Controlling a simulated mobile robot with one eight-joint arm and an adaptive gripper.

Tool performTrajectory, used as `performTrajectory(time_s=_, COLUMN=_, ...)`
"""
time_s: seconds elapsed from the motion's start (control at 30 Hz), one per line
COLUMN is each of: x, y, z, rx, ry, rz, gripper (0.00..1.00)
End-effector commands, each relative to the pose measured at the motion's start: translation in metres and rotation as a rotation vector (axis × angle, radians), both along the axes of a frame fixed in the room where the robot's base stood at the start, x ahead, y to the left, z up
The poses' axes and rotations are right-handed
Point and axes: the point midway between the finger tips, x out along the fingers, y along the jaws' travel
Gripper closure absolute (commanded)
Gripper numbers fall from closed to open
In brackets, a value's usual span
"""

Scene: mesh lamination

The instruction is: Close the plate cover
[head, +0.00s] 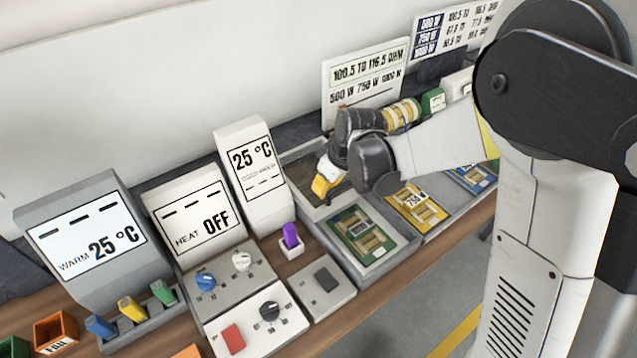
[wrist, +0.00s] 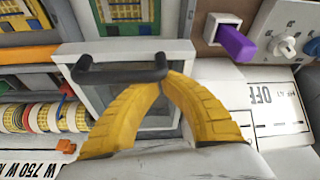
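The plate cover (head: 291,158) is a pale frame with a dark glass pane, raised at the back of the plate unit. In the wrist view its white frame (wrist: 130,48) and black bar handle (wrist: 118,74) fill the middle. The open plate below holds a green board (head: 345,222). My gripper (head: 322,186) is at the cover. In the wrist view the yellow fingers of my gripper (wrist: 168,80) come together at the tips, by the right end of the handle. I see nothing between them. I cannot tell whether they touch the handle or frame.
A purple-handled switch (head: 290,236) stands close left of the plate unit. A tall 25 °C display (head: 252,172) rises behind it. Yellow (head: 415,205) and blue (head: 470,178) boards lie to the right. Striped rolls (head: 401,113) and a sign (head: 365,80) are behind my wrist.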

Motion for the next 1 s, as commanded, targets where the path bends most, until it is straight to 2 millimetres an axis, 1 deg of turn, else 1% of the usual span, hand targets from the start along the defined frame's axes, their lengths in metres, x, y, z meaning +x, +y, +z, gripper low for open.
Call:
performTrajectory(time_s=0.03, x=-0.011, y=-0.008, z=-0.001, rx=-0.001, ry=0.001, rz=-0.002, gripper=1.00)
performTrajectory(time_s=0.17, x=-0.040, y=-0.028, z=-0.001, rx=0.000, ry=0.002, rz=-0.004, gripper=1.00)
performTrajectory(time_s=0.4, x=-0.099, y=-0.067, z=0.000, rx=0.000, ry=0.001, rz=-0.004, gripper=1.00)
performTrajectory(time_s=0.6, x=-0.136, y=-0.092, z=0.000, rx=0.000, ry=0.001, rz=-0.003, gripper=1.00)
performTrajectory(time_s=0.8, x=-0.157, y=-0.106, z=0.000, rx=0.000, ry=0.001, rz=-0.002, gripper=1.00)
performTrajectory(time_s=1.0, x=-0.164, y=-0.111, z=0.000, rx=-0.001, ry=0.001, rz=0.000, gripper=1.00)
